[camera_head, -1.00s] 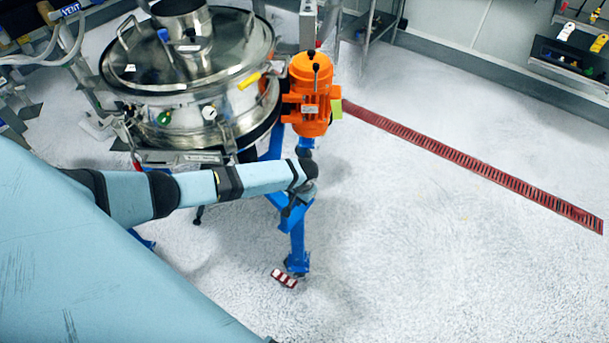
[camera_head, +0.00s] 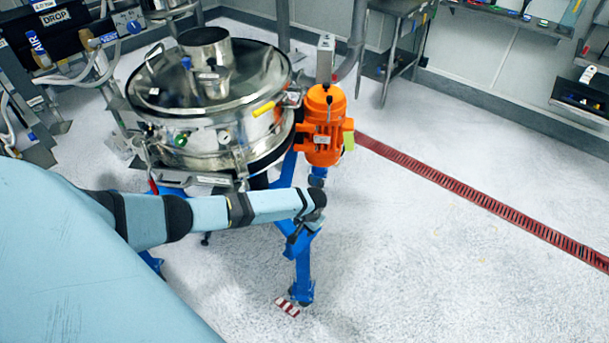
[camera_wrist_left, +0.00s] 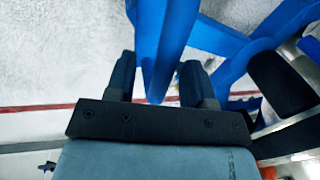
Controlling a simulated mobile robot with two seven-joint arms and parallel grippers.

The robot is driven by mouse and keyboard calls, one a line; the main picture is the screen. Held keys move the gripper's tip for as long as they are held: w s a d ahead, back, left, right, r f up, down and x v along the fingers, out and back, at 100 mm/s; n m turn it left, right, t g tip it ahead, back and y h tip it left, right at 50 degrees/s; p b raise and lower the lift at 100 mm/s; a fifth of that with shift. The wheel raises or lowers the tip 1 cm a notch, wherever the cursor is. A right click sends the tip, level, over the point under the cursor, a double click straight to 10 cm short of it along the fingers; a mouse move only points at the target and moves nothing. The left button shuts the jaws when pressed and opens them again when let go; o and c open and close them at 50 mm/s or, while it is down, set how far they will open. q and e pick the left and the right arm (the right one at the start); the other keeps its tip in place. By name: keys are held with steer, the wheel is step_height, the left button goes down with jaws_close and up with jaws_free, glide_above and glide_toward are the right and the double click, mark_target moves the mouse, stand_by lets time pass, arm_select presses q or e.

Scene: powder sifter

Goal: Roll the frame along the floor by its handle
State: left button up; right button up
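The frame (camera_head: 303,270) is a blue stand with legs, carrying a round steel sifter (camera_head: 165,115) with a lid and a funnel on top. An orange motor (camera_head: 323,140) sits at its right side. My left gripper (camera_head: 312,212) reaches across the front of the frame, at the top of the near right leg. The fingertips are partly hidden by the angle. My right gripper is not in view.
A red floor drain (camera_head: 480,205) runs diagonally to the right. A red and white marked piece (camera_head: 287,306) is at the near leg's foot. A steel table (camera_head: 400,8) stands behind, and a wall shelf (camera_head: 580,95) hangs at right. Open pale floor lies to the right.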

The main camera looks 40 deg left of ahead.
arm_select(q)
steer(key=shift+r, duration=0.1)
step_height(320, 180, up, 13)
steer(key=d, duration=0.2)
steer(key=shift+d+r, duration=0.15)
steer(key=shift+d, duration=0.2)
